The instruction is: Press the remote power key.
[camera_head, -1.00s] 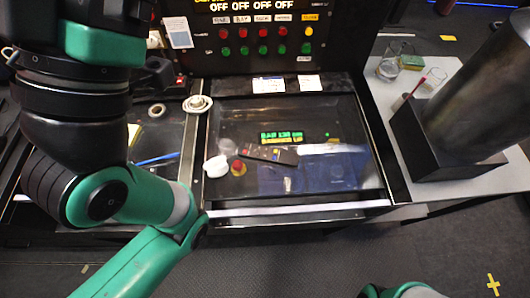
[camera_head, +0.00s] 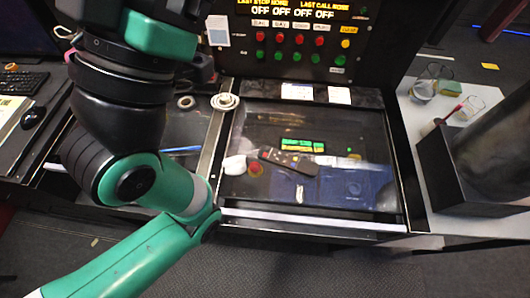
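The remote (camera_head: 288,161) is a dark, slim handset with small coloured keys. It lies slanted on the dark glossy surface in the middle of the camera_head view. Its keys are too small to tell apart, so I cannot pick out the power key. My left arm comes in from the left, in green and black, and bends near the front left corner of the surface. Its gripper is not visible. My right gripper is out of view too. Nothing of mine touches the remote.
A red button (camera_head: 254,168) and a white round item (camera_head: 234,164) sit left of the remote. A green and yellow block (camera_head: 303,145) lies behind it. A panel (camera_head: 297,45) with red and green buttons stands at the back. A dark box (camera_head: 470,175) stands right.

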